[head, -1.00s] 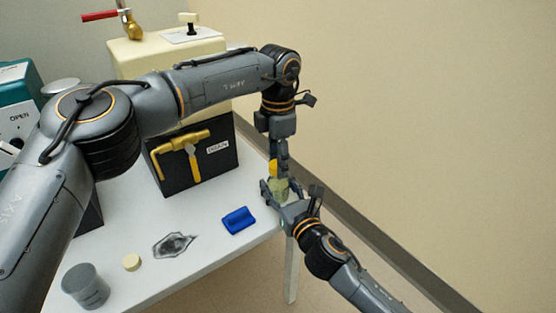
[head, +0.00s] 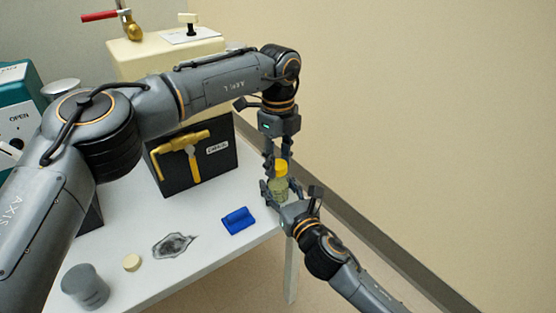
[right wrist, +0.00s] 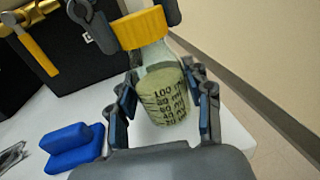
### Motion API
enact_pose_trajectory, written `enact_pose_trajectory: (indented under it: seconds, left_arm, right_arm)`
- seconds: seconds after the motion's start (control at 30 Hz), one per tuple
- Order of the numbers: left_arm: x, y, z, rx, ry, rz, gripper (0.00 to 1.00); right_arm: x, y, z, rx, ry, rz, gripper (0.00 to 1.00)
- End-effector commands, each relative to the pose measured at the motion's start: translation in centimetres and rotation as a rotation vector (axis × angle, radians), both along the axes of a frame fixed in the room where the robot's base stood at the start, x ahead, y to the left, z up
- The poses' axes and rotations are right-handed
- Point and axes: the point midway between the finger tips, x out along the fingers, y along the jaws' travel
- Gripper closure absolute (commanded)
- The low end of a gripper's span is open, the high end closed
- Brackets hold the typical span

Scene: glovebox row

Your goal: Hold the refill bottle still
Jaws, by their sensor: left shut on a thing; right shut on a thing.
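The refill bottle (head: 279,187) is a small clear bottle with greenish contents and a yellow cap (head: 281,168). It is off the table, past the table's right corner. My right gripper (head: 282,191) is shut on the bottle's body from below. In the right wrist view its fingers stand on both sides of the bottle (right wrist: 165,97), whose printed scale has 100 at the top. My left gripper (head: 278,163) comes down from above and is shut on the yellow cap. That cap (right wrist: 142,28) also shows in the right wrist view between the left fingers.
A black box with a yellow valve handle (head: 182,152) stands behind. A wall is at the right.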

Motion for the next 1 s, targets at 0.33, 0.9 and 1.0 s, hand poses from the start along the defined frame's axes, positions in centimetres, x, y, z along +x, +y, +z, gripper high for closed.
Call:
enact_pose_trajectory:
  seconds: [0.33, 0.9, 1.0]
  left_arm:
    - [0.0, 0.0, 0.0, 0.001, -0.001, -0.003, 0.99]
    - [0.1, 0.0, 0.8, -0.001, -0.002, -0.004, 0.99]
    - [0.1, 0.0, 1.2, 0.0, -0.001, -0.004, 0.99]
  right_arm:
    - [0.0, 0.0, 0.0, 0.0, 0.001, 0.0, 1.0]
    - [0.0, 0.0, -0.1, 0.0, 0.001, 0.0, 1.0]
    - [0.0, 0.0, -0.1, 0.0, 0.001, 0.0, 1.0]
